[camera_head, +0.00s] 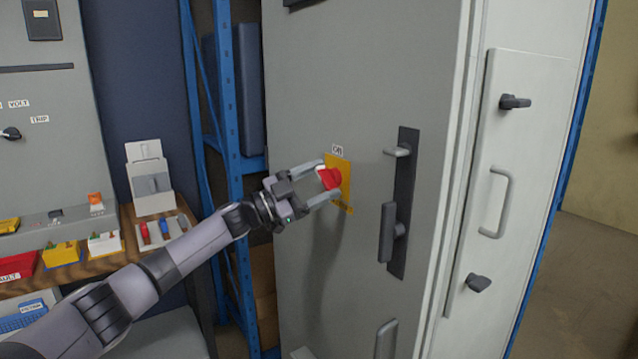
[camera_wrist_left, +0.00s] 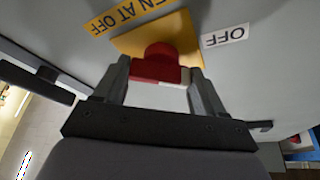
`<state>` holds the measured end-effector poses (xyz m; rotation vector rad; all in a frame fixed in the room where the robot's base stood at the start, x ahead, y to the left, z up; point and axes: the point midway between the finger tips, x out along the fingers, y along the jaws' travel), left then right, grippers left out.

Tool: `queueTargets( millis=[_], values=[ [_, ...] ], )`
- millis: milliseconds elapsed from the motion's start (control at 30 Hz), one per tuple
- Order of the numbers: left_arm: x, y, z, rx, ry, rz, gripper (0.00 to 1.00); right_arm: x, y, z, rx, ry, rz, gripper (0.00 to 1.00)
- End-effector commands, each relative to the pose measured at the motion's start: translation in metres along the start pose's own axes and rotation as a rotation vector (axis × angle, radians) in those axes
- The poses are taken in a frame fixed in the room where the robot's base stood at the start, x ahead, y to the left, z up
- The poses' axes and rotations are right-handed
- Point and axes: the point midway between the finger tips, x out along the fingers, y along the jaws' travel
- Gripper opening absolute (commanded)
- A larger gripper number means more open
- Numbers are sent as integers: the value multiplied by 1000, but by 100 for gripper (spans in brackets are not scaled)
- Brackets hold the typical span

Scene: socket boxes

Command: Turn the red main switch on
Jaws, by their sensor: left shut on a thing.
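The red main switch (camera_head: 330,179) sits on a yellow plate (camera_head: 344,186) on the grey cabinet door (camera_head: 345,70). A small "ON" label (camera_head: 337,150) is just above the plate. My left gripper (camera_head: 325,183) is at the switch, one finger on each side, shut on its knob. In the left wrist view the red knob (camera_wrist_left: 158,65) lies between the two fingers, with a white mark on its front. An "OFF" label (camera_wrist_left: 226,36) shows to the right of the plate there. My right gripper is not in view.
A black door handle (camera_head: 392,225) on a dark plate is right of the switch. The right-hand panel has a grey pull handle (camera_head: 499,202) and black latches. At left, a bench (camera_head: 120,258) holds tools and bins beside a blue rack (camera_head: 222,110).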

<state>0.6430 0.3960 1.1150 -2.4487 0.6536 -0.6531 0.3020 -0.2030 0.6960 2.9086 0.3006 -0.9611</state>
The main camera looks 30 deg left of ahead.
Motion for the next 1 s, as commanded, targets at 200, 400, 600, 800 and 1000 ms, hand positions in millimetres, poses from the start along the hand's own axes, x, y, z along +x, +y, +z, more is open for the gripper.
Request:
queueTargets(
  millis=[200,400,600,800,1000],
  values=[
    [0,-2,-1,195,0,79,40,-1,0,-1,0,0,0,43],
    [0,-4,-1,370,-2,153,40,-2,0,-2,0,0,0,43],
    [1,-5,-2,542,-1,223,40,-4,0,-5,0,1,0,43],
    [1,-5,-2,689,-1,285,40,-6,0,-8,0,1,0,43],
    [1,-5,-2,798,-2,330,40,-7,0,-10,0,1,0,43]
  ],
)
